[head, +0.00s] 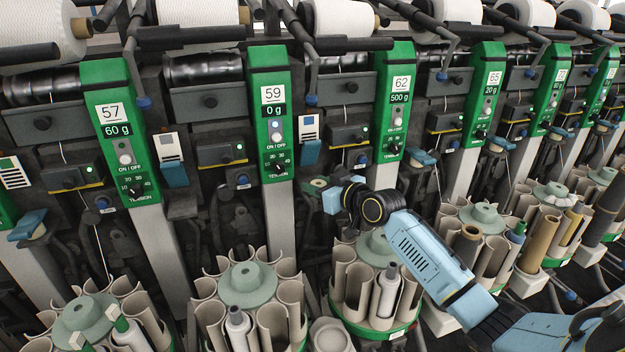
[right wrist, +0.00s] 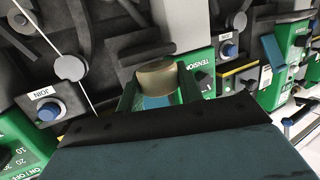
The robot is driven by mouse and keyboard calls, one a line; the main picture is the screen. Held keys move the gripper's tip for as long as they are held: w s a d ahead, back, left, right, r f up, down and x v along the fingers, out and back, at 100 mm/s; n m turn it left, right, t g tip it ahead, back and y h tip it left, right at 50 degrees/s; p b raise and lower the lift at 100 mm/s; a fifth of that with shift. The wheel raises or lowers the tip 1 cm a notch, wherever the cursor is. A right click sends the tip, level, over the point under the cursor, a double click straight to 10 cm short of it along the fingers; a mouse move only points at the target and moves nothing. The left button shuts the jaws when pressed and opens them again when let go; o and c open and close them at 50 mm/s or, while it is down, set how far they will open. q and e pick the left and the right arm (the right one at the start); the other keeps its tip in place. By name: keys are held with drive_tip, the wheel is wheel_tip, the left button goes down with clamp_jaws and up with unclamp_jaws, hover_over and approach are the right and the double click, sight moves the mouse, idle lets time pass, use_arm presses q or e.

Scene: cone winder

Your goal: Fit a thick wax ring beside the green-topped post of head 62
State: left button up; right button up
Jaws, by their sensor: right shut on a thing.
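The green-topped post of head 62 (head: 395,105) stands right of centre in the head view, marked 500 g. My right gripper (head: 320,190) is left of this post's lower part, between it and the post of head 59. It is shut on a thick olive-tan wax ring (right wrist: 156,78), seen between its two fingers in the right wrist view. In the head view only a small part of the ring (head: 313,187) shows. A dark bracket (right wrist: 135,65) is close behind the ring; I cannot tell whether they touch. My left gripper is not in view.
The post of head 59 (head: 268,110) stands to the left and the post of head 65 (head: 485,90) to the right. A carousel of tubes (head: 385,315) stands below my right arm, with another (head: 250,290) to its left. White cones (head: 340,15) line the top.

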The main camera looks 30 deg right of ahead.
sight(320, 180)
drive_tip(key=w, duration=0.2)
drive_tip(key=w+d+b, duration=0.1)
drive_tip(key=w, duration=0.1)
drive_tip(key=shift+w, duration=0.25)
drive_tip(key=shift+s, duration=0.1)
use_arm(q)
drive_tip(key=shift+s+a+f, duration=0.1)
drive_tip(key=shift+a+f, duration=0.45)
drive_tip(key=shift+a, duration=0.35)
use_arm(e)
drive_tip(key=shift+f, duration=0.15)
drive_tip(key=o, duration=0.7)
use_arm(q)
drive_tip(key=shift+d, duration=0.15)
